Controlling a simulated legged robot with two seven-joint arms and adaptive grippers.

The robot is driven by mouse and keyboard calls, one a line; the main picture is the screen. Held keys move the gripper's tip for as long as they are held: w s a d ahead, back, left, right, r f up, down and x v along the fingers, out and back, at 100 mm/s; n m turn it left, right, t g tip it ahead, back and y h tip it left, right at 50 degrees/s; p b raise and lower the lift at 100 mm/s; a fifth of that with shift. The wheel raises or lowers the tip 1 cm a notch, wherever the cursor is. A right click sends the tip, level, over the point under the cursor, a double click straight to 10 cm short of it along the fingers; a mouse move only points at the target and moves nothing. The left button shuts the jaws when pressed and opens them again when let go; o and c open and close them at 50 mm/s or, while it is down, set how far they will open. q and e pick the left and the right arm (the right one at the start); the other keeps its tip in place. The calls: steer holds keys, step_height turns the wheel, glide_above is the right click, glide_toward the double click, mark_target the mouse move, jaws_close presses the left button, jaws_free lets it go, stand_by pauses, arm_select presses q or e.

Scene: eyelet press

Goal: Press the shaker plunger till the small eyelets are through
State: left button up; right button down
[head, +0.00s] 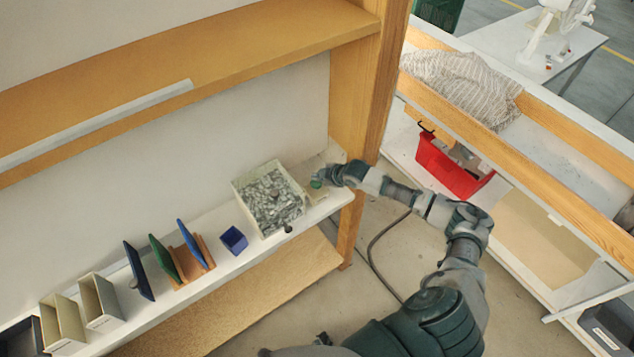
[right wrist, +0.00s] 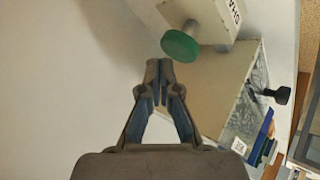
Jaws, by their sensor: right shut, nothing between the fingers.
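The shaker (right wrist: 205,18) is a pale box with dark lettering, partly out of frame in the right wrist view. Its green round plunger (right wrist: 180,46) sticks out from the side, and the plunger also shows in the head view (head: 316,184). My right gripper (right wrist: 159,72) is shut and empty, with its fingertips just short of the plunger in the picture; I cannot tell whether they touch. In the head view the right gripper (head: 324,179) covers part of the shaker. A pale bin of small metal eyelets (head: 238,194) stands left of it. My left gripper is not in view.
A black knob (right wrist: 280,94) sits on the bin's front. Left along the white shelf are a small blue box (head: 234,240), upright panels in a wooden rack (head: 193,262) and beige bins (head: 64,322). A wooden post (head: 362,90) rises close behind the gripper.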

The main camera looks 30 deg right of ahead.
mark_target(316, 183)
steer(key=shift+a, duration=0.2)
steer(key=shift+f, duration=0.2)
steer(key=shift+d+f, duration=0.1)
stand_by(0.4)
steer(key=shift+s+f, duration=0.1)
steer(key=shift+f, duration=1.2)
stand_by(0.8)
steer(key=shift+r, duration=0.1)
steer(key=shift+r+p, duration=1.6)
steer(key=shift+p, duration=0.15)
